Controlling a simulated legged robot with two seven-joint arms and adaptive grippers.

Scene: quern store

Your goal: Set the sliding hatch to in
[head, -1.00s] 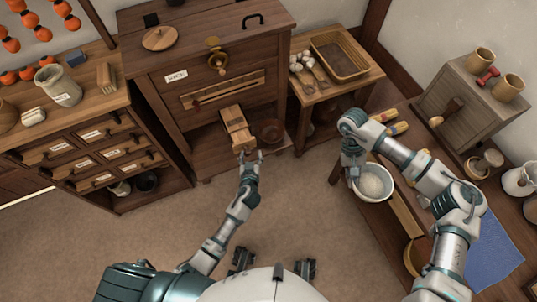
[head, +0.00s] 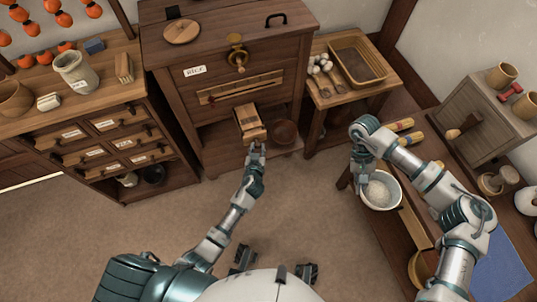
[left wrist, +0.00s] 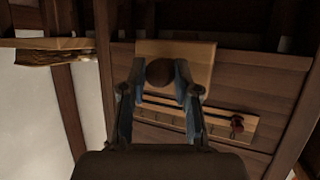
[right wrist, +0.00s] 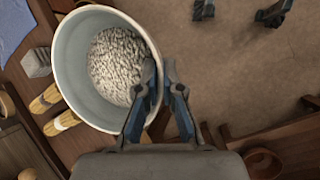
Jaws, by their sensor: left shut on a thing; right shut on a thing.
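The sliding hatch (head: 249,120) is a light wooden slide that sticks out from the lower front of the wooden bin (head: 189,89) labelled RICE. My left gripper (head: 257,147) is at its near end. In the left wrist view, the fingers of my left gripper (left wrist: 162,82) are shut around a round dark knob (left wrist: 160,72) in front of the hatch's pale board (left wrist: 200,61). My right gripper (right wrist: 160,78) is shut on the rim of a white bowl (right wrist: 67,70) of pale grains, also seen in the head view (head: 397,191). The gripped rim is partly hidden.
A brown bowl (head: 284,132) stands below the bin, right of the hatch. A slotted scale board (head: 240,88) and a brass crank (head: 238,60) are on the bin front. A drawer cabinet (head: 110,185) stands left, a side table (head: 341,98) right. The floor in front is clear.

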